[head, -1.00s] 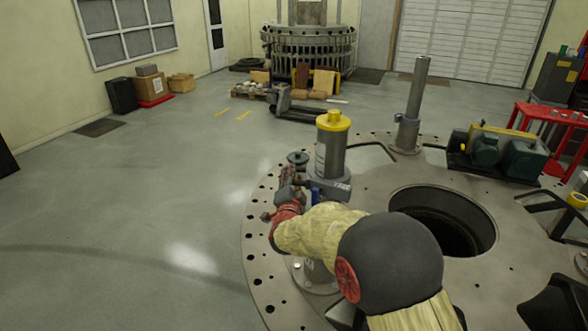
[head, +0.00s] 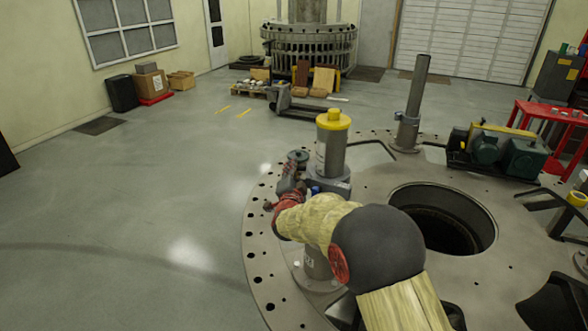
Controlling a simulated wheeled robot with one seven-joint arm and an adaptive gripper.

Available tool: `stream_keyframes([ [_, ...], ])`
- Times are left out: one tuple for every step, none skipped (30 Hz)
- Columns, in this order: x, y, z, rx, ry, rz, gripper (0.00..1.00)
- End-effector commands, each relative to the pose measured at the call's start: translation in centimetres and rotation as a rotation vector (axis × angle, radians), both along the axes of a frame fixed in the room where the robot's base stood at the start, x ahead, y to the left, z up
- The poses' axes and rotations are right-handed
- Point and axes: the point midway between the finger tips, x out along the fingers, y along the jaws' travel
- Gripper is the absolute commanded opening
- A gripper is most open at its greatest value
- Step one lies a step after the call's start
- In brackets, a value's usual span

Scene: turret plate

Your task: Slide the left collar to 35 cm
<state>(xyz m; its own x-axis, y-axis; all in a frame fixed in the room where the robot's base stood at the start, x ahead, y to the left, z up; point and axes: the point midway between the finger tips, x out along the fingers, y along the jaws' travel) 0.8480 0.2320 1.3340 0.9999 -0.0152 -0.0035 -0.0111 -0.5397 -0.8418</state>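The left post rises from the round steel plate, and its lower part and foot (head: 318,268) show below my arm. A grey collar (head: 336,180) sits around this post, carrying a grey cylinder (head: 331,150) with a yellow cap (head: 333,119). My gripper (head: 291,183) is at the left side of the collar, beside a dark round knob (head: 298,156). My red wrist and padded arm hide much of the gripper and post. Whether the fingers are shut on anything cannot be seen. No scale reading is legible.
The steel plate (head: 362,185) has a large round hole (head: 440,218) right of my arm. A second post (head: 415,95) with a small collar stands behind, with a green motor unit (head: 500,150) to its right.

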Motion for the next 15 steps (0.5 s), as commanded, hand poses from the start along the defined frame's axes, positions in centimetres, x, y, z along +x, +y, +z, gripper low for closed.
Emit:
stream_keyframes([
  [0.02, 0.06, 0.25, 0.001, -0.003, 0.001, 0.13],
  [0.02, 0.06, 0.27, 0.001, -0.004, 0.001, 0.11],
  [0.02, 0.07, 0.30, 0.001, -0.004, 0.000, 0.09],
  [0.03, 0.08, 0.33, 0.001, -0.005, 0.001, 0.07],
  [0.03, 0.08, 0.35, 0.001, -0.005, 0.001, 0.06],
  [0.03, 0.09, 0.38, 0.001, -0.005, 0.001, 0.03],
  [0.03, 0.09, 0.40, 0.001, -0.006, 0.002, 0.02],
  [0.04, 0.09, 0.43, 0.001, -0.006, 0.002, 0.00],
  [0.04, 0.11, 0.45, 0.001, -0.007, 0.001, 0.00],
  [0.04, 0.11, 0.47, 0.001, -0.008, 0.001, 0.00],
  [0.04, 0.12, 0.50, 0.001, -0.008, 0.001, 0.00],
  [0.04, 0.12, 0.53, 0.001, -0.008, 0.001, 0.00],
  [0.05, 0.13, 0.55, 0.001, -0.008, 0.002, 0.00],
  [0.05, 0.13, 0.57, 0.001, -0.008, 0.002, 0.00],
  [0.05, 0.13, 0.59, 0.001, -0.008, 0.002, 0.00],
])
